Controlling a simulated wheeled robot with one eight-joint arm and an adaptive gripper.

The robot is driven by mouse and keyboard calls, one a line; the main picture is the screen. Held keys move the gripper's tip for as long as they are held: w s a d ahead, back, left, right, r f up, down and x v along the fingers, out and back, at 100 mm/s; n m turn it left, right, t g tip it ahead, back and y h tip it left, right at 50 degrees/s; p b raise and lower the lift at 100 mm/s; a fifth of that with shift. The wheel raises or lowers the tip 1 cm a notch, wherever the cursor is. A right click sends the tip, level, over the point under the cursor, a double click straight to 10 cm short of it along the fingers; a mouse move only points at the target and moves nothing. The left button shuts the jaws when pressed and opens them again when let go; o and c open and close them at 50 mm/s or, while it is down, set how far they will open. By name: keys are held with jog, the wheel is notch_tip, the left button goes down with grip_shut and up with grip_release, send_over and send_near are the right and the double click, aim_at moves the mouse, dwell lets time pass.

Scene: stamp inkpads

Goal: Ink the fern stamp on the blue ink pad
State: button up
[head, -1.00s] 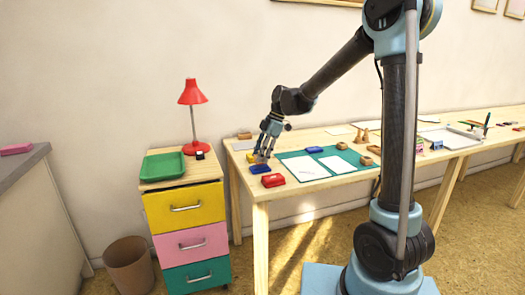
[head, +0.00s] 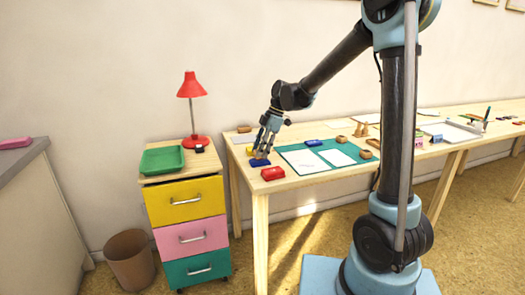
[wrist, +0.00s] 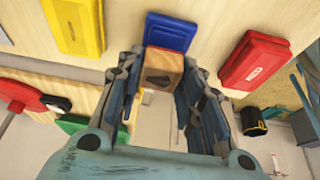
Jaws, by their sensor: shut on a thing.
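My gripper (head: 262,153) is low over the left end of the table. In the wrist view its fingers (wrist: 158,75) are shut on a small wooden block stamp (wrist: 163,70). A dark mark shows on the block's face, too small to read as a fern. The blue ink pad (wrist: 170,31) lies just beyond the block in the wrist view and right by the fingertips in the head view (head: 260,163). I cannot tell whether the stamp touches the pad. The fingers hide the stamp in the head view.
A red pad (wrist: 255,61) lies beside the blue one, and a yellow pad (wrist: 76,25) is on the other side. A green mat (head: 330,146) with white sheets (head: 306,162) lies to the right. A second blue item (head: 313,143) sits behind. Drawers with a red lamp (head: 191,90) stand left.

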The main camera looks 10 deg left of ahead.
jog(key=shift+f, duration=0.5)
dwell(1.4)
jog(key=shift+r, duration=0.65)
dwell(0.4)
jog(key=shift+r, duration=2.75)
